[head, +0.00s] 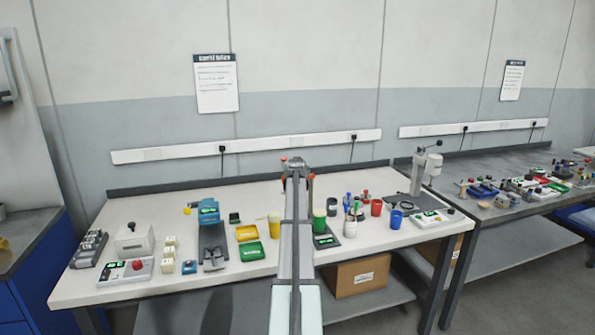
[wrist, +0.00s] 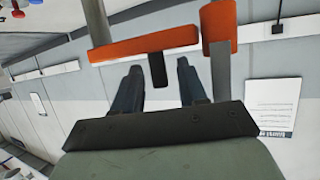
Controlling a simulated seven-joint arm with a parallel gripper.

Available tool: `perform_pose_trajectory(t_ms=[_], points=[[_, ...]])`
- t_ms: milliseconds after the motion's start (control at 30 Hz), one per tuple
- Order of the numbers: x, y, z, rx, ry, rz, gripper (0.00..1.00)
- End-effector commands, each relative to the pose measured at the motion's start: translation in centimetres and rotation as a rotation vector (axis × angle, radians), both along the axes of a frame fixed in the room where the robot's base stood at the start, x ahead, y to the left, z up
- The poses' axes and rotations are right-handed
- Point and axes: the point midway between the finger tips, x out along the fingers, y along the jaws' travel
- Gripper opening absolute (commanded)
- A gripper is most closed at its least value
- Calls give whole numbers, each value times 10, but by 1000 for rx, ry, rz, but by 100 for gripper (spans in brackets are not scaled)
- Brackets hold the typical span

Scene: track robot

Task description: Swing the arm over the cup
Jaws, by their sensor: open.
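Several cup-like things stand on the near bench in the head view: a red cup (head: 376,207), a blue cup (head: 396,219) and a tall pale yellow one (head: 274,224). I cannot tell which one is meant. In the wrist view my gripper (wrist: 165,65) is open, with nothing visible held. No cup can be made out there.
The white bench (head: 180,265) holds a blue machine (head: 211,235), yellow and green trays (head: 249,251) and a grey stand press (head: 424,172). A second bench (head: 470,208) with small parts is at right. A wall with a power strip is behind.

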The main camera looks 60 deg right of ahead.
Motion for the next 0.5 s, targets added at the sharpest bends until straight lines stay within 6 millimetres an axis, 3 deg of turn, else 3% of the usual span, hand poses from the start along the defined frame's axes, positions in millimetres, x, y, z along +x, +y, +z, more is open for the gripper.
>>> perform_pose_trajectory(t_ms=[67, 500], points=[[0, 0, 0, 0, 0, 0, 40], [0, 0, 0, 0, 0, 0, 0]])
